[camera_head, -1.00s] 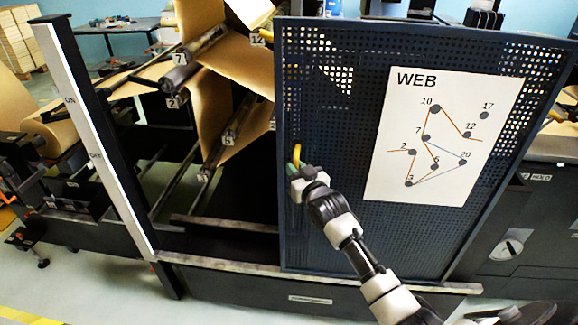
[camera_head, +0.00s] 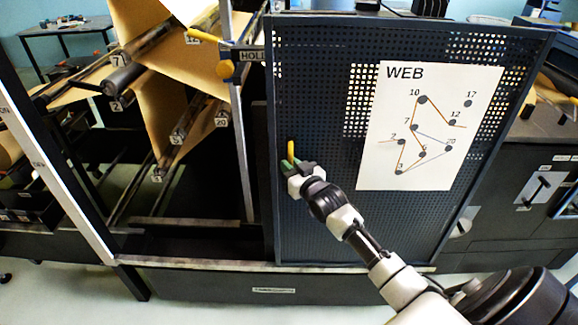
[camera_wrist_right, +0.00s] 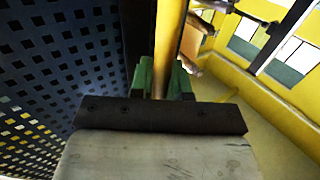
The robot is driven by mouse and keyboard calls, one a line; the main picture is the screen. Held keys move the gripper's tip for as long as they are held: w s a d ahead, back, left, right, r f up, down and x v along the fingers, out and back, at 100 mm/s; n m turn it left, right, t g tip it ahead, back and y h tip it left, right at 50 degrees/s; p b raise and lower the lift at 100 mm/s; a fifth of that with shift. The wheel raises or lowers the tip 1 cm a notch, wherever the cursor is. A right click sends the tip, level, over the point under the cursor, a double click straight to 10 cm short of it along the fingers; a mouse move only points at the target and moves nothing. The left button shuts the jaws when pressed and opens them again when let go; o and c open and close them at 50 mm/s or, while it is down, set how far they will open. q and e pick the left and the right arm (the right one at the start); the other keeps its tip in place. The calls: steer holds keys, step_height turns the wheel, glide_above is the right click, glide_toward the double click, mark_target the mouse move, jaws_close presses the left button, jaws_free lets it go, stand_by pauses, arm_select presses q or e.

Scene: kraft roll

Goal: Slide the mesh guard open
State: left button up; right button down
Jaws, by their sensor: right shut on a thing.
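The mesh guard (camera_head: 330,220) is a dark blue perforated panel with a white WEB diagram sheet (camera_head: 415,125) on it. It covers the right part of the machine front, and the left part of the opening is uncovered. A yellow handle (camera_head: 291,149) stands upright near the guard's left edge. My right gripper (camera_head: 290,163) is shut on this handle. In the right wrist view the green fingers (camera_wrist_right: 160,78) sit on both sides of the yellow handle (camera_wrist_right: 168,40), beside the perforated mesh (camera_wrist_right: 60,50). My left gripper is not in view.
Left of the guard, numbered rollers (camera_head: 125,78) and brown kraft web (camera_head: 150,100) show inside the machine. A light upright post (camera_head: 62,185) stands at the left. A bottom rail (camera_head: 190,264) runs under the guard. A grey control cabinet (camera_head: 530,190) stands at the right.

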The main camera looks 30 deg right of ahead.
steer(key=c, duration=1.1)
jaws_free()
steer(key=shift+s, duration=0.1)
steer(key=s+b, duration=0.2)
steer(key=s, duration=0.8)
steer(key=shift+s, duration=0.35)
steer(key=shift+f, duration=0.15)
